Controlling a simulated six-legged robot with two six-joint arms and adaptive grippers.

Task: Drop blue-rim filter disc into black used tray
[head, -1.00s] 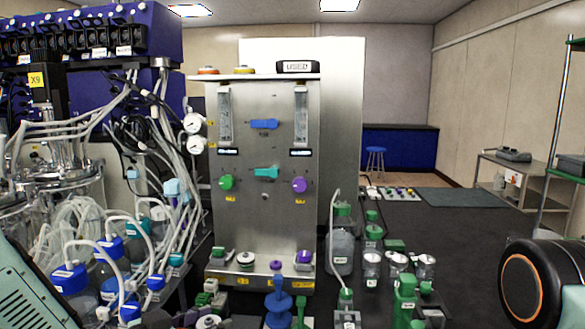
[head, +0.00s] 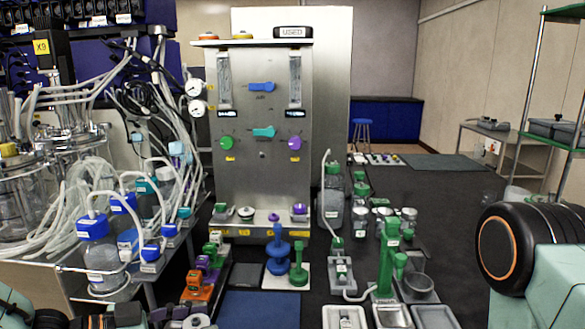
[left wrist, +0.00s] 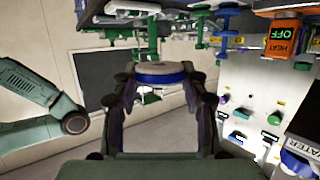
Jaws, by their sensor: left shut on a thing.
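The blue-rim filter disc (left wrist: 161,76) has a pale top and a blue edge. It sits between the fingertips of my left gripper (left wrist: 163,82) in the left wrist view, and the gripper is shut on it. The black used tray (head: 292,32), with a white USED label, is on the shelf atop the steel panel in the head view. Its inside is hidden from this height. I cannot make out the left gripper or the disc clearly in the head view. A part of my right arm shows at the right edge, but its gripper is out of view.
An orange-rimmed disc (head: 208,37) and a yellow-rimmed disc (head: 242,36) lie on the same shelf, left of the tray. Two gauges (head: 197,97) stick out at the panel's left side. Bottles and tubing (head: 97,240) crowd the left. Green-topped fittings (head: 387,250) stand at lower right.

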